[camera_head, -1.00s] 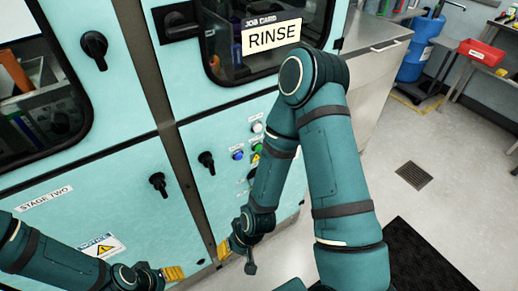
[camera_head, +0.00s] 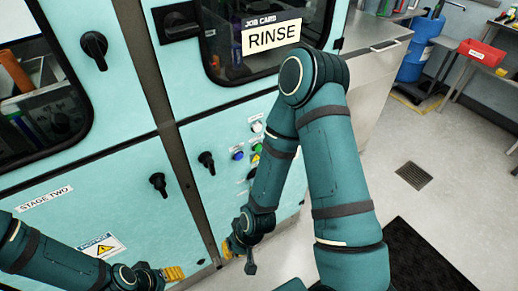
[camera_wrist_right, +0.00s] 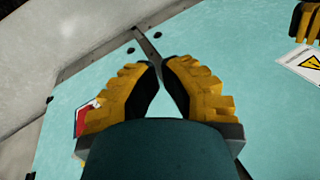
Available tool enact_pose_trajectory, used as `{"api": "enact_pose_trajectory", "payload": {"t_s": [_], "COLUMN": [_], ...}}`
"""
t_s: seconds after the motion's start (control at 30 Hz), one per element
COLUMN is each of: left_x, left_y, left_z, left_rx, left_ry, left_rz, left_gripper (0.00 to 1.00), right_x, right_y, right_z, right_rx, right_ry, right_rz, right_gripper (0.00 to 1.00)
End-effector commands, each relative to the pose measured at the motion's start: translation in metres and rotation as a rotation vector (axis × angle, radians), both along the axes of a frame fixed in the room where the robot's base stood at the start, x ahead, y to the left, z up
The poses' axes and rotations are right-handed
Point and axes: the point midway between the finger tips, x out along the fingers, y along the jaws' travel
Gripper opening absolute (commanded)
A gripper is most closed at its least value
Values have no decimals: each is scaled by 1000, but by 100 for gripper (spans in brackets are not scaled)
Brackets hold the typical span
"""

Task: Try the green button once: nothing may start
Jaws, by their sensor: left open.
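The green button (camera_head: 257,147) is a small spot on the teal cabinet's control panel in the head view, beside my right forearm, which covers part of the panel. My right gripper (camera_head: 227,250) is low in front of the cabinet, well below the button. In the right wrist view my right gripper (camera_wrist_right: 159,64) has its yellow fingers leaning together, tips almost meeting, with nothing seen between them. My left gripper (camera_head: 175,273) is low at the left, away from the button; its finger gap is hard to see. A bit of it shows in the wrist view (camera_wrist_right: 306,22).
A RINSE card (camera_head: 271,37) is on the window above. Open floor lies at the right.

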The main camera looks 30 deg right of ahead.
Motion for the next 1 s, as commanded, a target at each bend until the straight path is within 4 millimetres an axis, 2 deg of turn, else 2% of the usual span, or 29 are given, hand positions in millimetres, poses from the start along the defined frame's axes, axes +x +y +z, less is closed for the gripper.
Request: {"api": "enact_pose_trajectory", "payload": {"t_s": [0.57,0.77,1.0], "left_x": [0,0,0], "left_y": [0,0,0], "left_z": [0,0,-1], "left_rx": [0,0,0], "left_ry": [0,0,0], "left_rz": [0,0,0], "left_gripper": [53,53,53], "right_x": [0,3,15], "right_y": [0,-1,-6], "right_z": [0,1,10], "right_rx": [10,75,192], "right_ry": [2,8,-11], "right_rz": [-8,-65,-173], "right_gripper": [0,0,0]}}
